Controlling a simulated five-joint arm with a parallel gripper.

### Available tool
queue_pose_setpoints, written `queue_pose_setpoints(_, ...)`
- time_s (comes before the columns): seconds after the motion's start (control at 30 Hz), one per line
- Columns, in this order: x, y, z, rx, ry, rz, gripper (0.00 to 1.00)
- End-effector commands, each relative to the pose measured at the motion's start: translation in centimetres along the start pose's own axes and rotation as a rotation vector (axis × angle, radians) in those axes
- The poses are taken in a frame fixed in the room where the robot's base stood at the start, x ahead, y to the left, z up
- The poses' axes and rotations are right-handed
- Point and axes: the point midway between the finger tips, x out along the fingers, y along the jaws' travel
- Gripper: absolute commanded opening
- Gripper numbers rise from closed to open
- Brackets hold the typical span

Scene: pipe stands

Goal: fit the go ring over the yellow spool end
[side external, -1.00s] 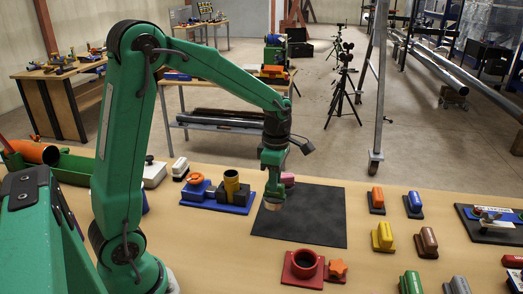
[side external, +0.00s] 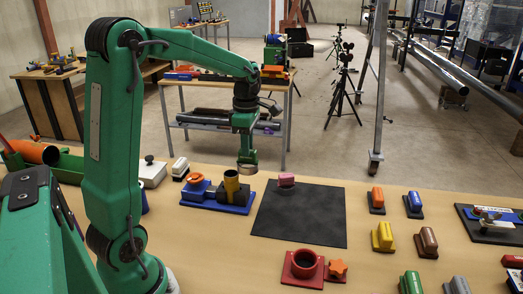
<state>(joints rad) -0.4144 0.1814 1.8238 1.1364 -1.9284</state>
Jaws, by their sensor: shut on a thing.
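The yellow spool end (side external: 231,184) stands upright on a blue base (side external: 238,206), its open top facing up. My gripper (side external: 246,158) points down above and slightly to the right of the spool end. It is shut on a small pale metallic ring (side external: 247,169), which looks like the go ring. The ring hangs at the gripper's lower end, apart from the spool end as far as this view shows. The fingers themselves are too small to make out.
An orange-topped blue fitting (side external: 196,186) stands left of the spool end. A black mat (side external: 300,218) with a pink block (side external: 286,180) lies to the right. A red flanged fitting (side external: 304,264) sits in front. Several coloured blocks stand farther right.

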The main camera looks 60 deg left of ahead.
Motion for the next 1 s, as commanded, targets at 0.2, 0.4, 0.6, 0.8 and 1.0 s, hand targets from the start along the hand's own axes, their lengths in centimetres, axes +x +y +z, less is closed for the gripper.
queue_pose_setpoints(0.2,-2.7,1.4,-4.2,-0.034,0.0,0.002,0.0)
queue_pose_setpoints(0.4,-3.7,1.6,-5.8,-0.041,0.0,0.0,0.0)
queue_pose_setpoints(0.6,-3.8,1.7,-5.9,-0.041,0.0,0.0,0.0)
queue_pose_setpoints(0.8,-3.7,1.7,-5.9,-0.042,0.0,0.0,0.0)
queue_pose_setpoints(1.0,-3.3,1.7,-5.9,-0.042,0.0,-0.001,0.0)
